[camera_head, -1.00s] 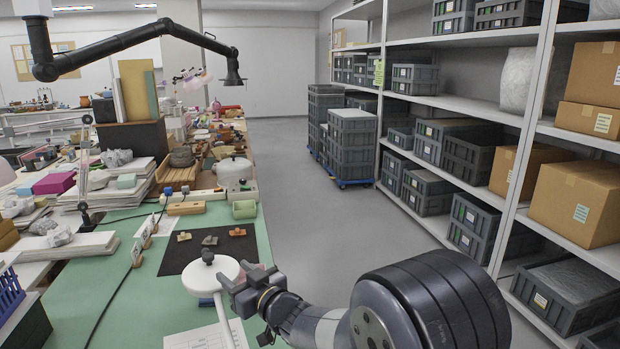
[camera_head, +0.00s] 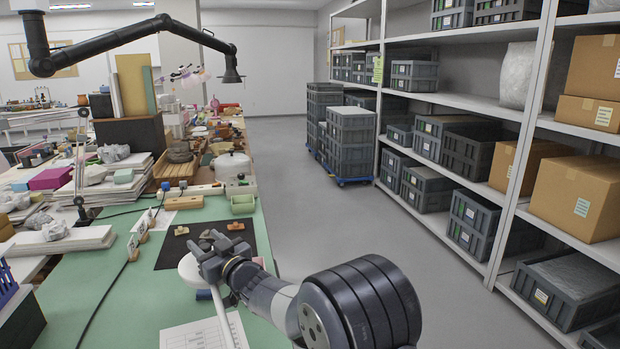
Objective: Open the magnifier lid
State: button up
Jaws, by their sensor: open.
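The magnifier (camera_head: 188,274) is a round white head on a pale arm at the front of the green table. Its lid looks closed, but most of it and its dark knob are hidden behind my gripper. My gripper (camera_head: 203,250) is open, with its fingers over the top of the magnifier head where the knob is. I cannot tell whether the fingers touch the knob.
A dark mat (camera_head: 172,256) with sherds, one of them orange-brown (camera_head: 236,226), lies behind the magnifier. A printed sheet (camera_head: 190,336) lies in front. A green box (camera_head: 242,204) and a white pot (camera_head: 232,168) stand farther back.

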jog(key=shift+s+d+r+n+t+y+b, duration=0.15)
jog(key=shift+s+r+n+t+y+b, duration=0.35)
jog(key=shift+b, duration=1.45)
jog(key=shift+r+b, duration=0.3)
jog(key=shift+b, duration=0.15)
jog(key=shift+d+r, duration=0.15)
